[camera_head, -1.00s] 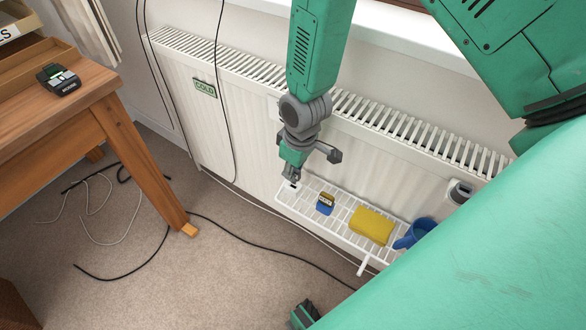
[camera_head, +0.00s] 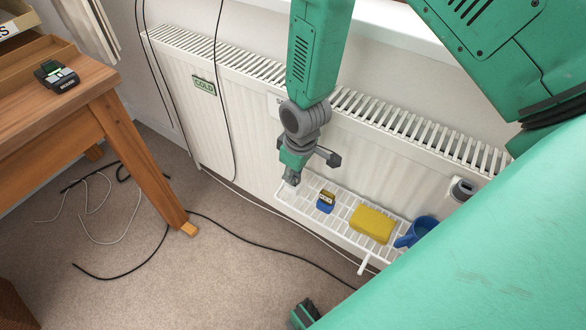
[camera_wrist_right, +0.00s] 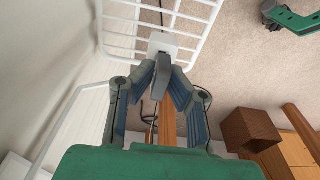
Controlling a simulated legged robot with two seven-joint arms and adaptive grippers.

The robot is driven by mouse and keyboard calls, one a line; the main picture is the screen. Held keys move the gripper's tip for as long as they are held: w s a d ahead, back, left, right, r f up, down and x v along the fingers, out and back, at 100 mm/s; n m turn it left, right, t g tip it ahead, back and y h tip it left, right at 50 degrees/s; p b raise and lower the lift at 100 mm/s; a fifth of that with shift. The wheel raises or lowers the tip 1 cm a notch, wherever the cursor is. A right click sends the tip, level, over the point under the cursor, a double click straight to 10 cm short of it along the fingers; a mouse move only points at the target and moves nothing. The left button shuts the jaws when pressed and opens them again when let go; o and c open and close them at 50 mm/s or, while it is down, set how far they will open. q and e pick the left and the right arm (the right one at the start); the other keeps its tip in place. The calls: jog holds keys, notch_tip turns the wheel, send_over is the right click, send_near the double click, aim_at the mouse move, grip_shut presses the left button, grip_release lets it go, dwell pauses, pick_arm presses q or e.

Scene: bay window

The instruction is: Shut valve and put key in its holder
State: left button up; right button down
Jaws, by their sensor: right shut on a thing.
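My right gripper (camera_head: 291,180) is at the left end of the white wire rack (camera_head: 345,238). In the right wrist view its fingers (camera_wrist_right: 161,82) are closed on a small grey piece (camera_wrist_right: 160,84), which looks like the key. Its far end is at a small white plate (camera_wrist_right: 163,46) on the rack, possibly the holder. I cannot tell whether the key is seated in it. A grey, round fitting (camera_head: 462,190) at the radiator's right end may be a valve; its setting is unreadable. My left gripper (camera_head: 303,314) shows only partly at the bottom edge.
The white radiator (camera_head: 185,100) bears a COLD label (camera_head: 204,86). A blue-and-dark item (camera_head: 326,201), a yellow block (camera_head: 372,223) and a blue cup (camera_head: 415,232) stand on the rack. A wooden table (camera_head: 95,100) holds a black device (camera_head: 57,76). Cables lie on the floor.

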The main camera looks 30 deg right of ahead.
aim_at(299, 175)
jog(key=shift+f, duration=0.45)
jog(key=c, duration=1.5)
grip_release()
jog(key=shift+r, duration=0.1)
notch_tip(299, 175, up, 12)
jog(key=s, duration=0.1)
jog(key=shift+s+d, duration=0.15)
jog(key=shift+d, duration=0.15)
jog(key=shift+f, duration=0.2)
